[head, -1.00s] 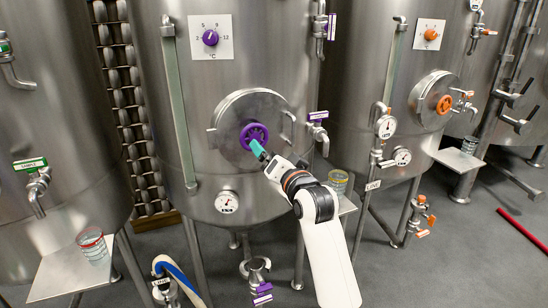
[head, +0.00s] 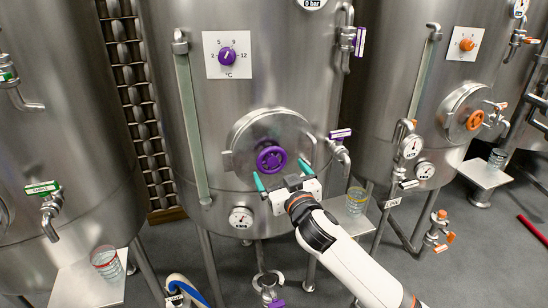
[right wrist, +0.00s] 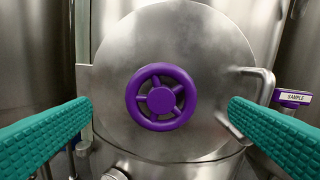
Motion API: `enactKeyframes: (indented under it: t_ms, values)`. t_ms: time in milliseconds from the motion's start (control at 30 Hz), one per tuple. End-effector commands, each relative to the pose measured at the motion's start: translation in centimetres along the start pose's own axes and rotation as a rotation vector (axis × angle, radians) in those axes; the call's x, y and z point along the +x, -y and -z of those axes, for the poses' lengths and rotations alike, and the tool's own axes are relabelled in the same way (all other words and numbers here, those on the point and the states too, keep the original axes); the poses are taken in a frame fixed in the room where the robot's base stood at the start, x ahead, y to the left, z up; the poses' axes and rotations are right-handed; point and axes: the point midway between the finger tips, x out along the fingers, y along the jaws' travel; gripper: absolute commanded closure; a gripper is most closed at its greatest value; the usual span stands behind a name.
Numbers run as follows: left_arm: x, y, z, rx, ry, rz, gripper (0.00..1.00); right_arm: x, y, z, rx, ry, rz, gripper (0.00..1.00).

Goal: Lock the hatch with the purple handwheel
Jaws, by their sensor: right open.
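The purple handwheel (head: 271,160) sits at the centre of the round steel hatch (head: 244,133) on the middle tank. In the right wrist view the handwheel (right wrist: 160,97) faces the camera near the middle of the picture, with the hatch (right wrist: 215,60) behind it. My right gripper (head: 282,174) is open, its teal fingers spread wide just in front of and slightly below the wheel. In the right wrist view the fingers (right wrist: 160,118) stand to either side of the wheel, apart from it, with nothing between them. My left gripper is not in view.
A hatch handle (right wrist: 262,85) is at the hatch's right, by the purple SAMPLE valve (head: 341,135). A gauge (head: 240,217) sits below the hatch. A glass on a shelf (head: 356,200) stands right of my gripper. The right tank has an orange handwheel (head: 475,120).

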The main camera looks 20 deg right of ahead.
Motion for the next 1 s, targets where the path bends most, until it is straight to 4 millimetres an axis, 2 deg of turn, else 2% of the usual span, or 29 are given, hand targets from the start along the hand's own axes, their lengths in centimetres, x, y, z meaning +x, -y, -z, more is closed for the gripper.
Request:
enactKeyframes:
  t_ms: [33,133,300,400,667,700,767,967,1000]
  values:
    - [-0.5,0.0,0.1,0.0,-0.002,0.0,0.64,1.1,0.1,-0.3,0.001,-0.001,0.002,0.01]
    - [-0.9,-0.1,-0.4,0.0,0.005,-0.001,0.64,2.8,0.0,-0.2,0.0,-0.001,0.002,0.01]
    - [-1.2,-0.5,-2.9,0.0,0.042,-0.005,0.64,4.7,0.0,-0.1,0.001,-0.001,0.001,0.01]
    - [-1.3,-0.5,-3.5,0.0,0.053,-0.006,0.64,5.2,0.0,-0.1,0.002,0.0,0.001,0.01]
    - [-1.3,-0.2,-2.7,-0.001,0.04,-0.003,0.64,5.3,0.0,0.0,0.003,-0.001,0.0,0.01]
    - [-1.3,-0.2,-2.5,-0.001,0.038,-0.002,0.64,5.3,0.0,0.0,0.002,-0.001,0.0,0.02]
    - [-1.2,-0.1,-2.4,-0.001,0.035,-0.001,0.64,5.3,0.0,0.0,0.002,-0.001,0.0,0.12]
    - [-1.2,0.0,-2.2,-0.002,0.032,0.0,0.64,5.3,0.0,0.0,0.002,-0.001,0.001,0.45]
    - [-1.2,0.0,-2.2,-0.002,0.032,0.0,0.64,5.3,0.0,0.0,0.002,-0.001,0.0,0.45]
